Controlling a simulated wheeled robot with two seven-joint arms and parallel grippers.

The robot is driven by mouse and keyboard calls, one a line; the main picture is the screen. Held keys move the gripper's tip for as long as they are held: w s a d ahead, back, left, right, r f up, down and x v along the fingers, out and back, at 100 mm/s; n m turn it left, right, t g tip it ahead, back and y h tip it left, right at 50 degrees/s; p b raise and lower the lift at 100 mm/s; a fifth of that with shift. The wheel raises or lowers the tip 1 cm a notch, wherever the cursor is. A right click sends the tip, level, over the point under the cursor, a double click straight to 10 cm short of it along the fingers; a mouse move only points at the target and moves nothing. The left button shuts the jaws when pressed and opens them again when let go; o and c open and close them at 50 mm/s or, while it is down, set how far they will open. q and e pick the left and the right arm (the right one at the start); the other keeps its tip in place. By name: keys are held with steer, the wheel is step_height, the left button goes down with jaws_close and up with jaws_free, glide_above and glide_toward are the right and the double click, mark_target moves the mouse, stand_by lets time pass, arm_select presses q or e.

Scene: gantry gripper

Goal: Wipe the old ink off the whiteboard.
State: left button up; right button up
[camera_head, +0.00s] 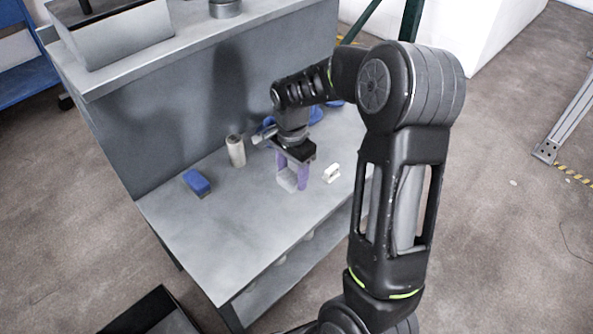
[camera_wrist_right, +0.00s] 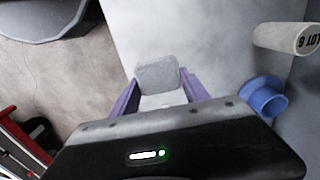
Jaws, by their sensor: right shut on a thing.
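My right gripper (camera_head: 291,180) is over the grey workbench, pointing down. Its two purple fingers are shut on a pale grey block (camera_head: 286,181). The right wrist view shows the block (camera_wrist_right: 157,75) between the fingertips of the gripper (camera_wrist_right: 156,90). I cannot tell whether the block touches the bench top. A blue block (camera_head: 196,182) lies on the bench to the left. I cannot make out a whiteboard or any ink marks in either view. My left gripper is not in view.
The bench top (camera_head: 215,235) is clear at the front left. A pale cylinder (camera_head: 235,151) stands near the back panel; its lettering shows in the wrist view (camera_wrist_right: 290,38). A small white object (camera_head: 331,172) lies right of my gripper. Blue items (camera_head: 316,115) sit behind it.

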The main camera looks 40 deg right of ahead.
steer(key=w+a+r+n, duration=0.1)
steer(key=a+r+n, duration=0.3)
steer(key=a+n, duration=0.5)
steer(key=w+a+r+n, duration=0.2)
steer(key=a+r+n, duration=0.2)
steer(key=a+n, duration=0.5)
steer(key=n, duration=0.4)
steer(key=shift+w+a+r+n, duration=0.25)
steer(key=shift+w+r+n, duration=0.05)
steer(key=shift+r+n, duration=0.1)
